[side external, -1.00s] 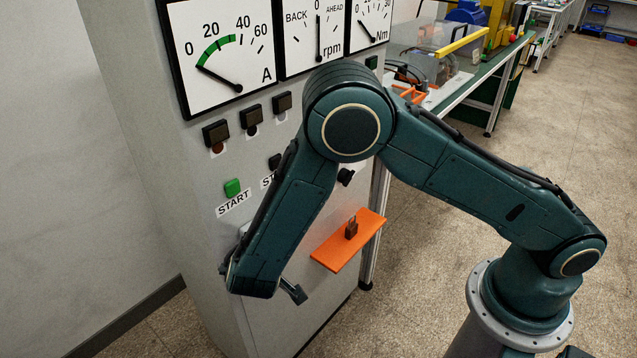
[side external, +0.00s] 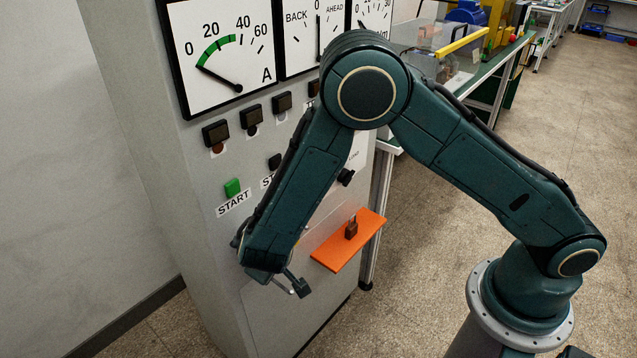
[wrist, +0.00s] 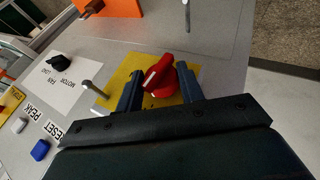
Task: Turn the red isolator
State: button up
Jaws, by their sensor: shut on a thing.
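The red isolator (wrist: 160,76) is a red knob on a yellow plate (wrist: 117,86) on the grey panel, seen in the wrist view. My gripper (wrist: 158,72) has its two dark fingers on either side of the red knob and is shut on it. White marks on the knob and part of the yellow plate show between the fingers. In the side view, my arm hides the isolator and most of my gripper.
A metal peg (wrist: 95,87) stands beside the yellow plate. A green START button (side external: 232,187) lies above left.

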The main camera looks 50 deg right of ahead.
jog(key=y, duration=0.3)
jog(key=shift+d+r+m+y, duration=0.15)
jog(key=shift+d+m+y, duration=0.15)
jog(key=shift+d+m, duration=0.1)
jog(key=shift+m+y, duration=0.3)
jog(key=shift+y, duration=1.2)
jog(key=o, duration=1)
jog(key=shift+d, duration=0.1)
jog(key=shift+v, duration=6.85)
jog(key=shift+w+d, duration=0.15)
